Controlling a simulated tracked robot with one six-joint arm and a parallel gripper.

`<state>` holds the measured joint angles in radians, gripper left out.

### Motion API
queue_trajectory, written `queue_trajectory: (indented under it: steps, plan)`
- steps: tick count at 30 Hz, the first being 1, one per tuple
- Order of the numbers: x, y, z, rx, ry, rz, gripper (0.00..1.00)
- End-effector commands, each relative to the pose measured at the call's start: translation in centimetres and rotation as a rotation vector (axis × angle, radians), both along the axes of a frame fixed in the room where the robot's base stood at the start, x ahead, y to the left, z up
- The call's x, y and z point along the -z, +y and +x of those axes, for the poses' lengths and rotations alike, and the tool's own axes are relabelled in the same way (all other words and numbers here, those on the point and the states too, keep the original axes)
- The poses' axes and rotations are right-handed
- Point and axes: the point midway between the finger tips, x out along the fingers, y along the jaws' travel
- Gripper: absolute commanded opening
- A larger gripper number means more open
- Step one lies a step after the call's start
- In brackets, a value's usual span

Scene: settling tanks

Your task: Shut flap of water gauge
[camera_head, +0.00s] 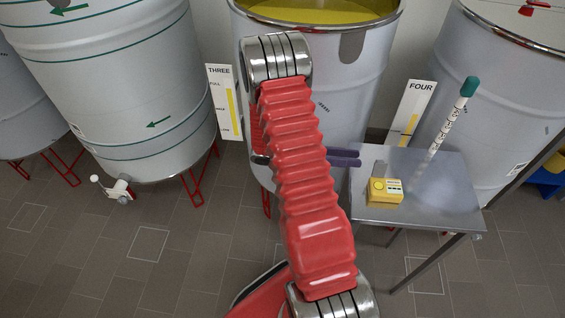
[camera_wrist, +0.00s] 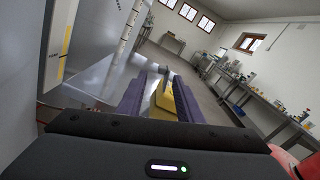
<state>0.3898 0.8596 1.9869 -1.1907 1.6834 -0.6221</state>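A small yellow device (camera_head: 384,192), which looks like the water gauge, sits on the grey metal table. A grey panel (camera_head: 379,169) stands up at its back left edge and looks like its flap, raised. My gripper (camera_head: 345,157) has two purple fingers and is left of the device, at the table's left edge. In the wrist view my gripper (camera_wrist: 160,82) is open and empty. The yellow device (camera_wrist: 165,98) shows between the fingers, partly hidden by them. A gap to the device seems to remain, but its size is hard to tell.
The table (camera_head: 440,215) also bears a tall clear tube (camera_head: 440,133) with a green cap, behind and right of the device. Steel tanks stand around, with boards marked THREE (camera_head: 226,103) and FOUR (camera_head: 407,115). The tiled floor at the left front is clear.

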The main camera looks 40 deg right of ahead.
Motion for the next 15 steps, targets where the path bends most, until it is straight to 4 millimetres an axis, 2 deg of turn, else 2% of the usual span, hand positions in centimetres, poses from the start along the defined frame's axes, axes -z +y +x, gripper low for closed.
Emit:
queue_trajectory:
  steps: [10, 15]
  plan:
    - [0.0, 3.5, 3.5, -0.001, -0.004, 0.001, 0.33]
    - [-1.2, 4.1, 3.2, 0.018, -0.077, 0.005, 0.33]
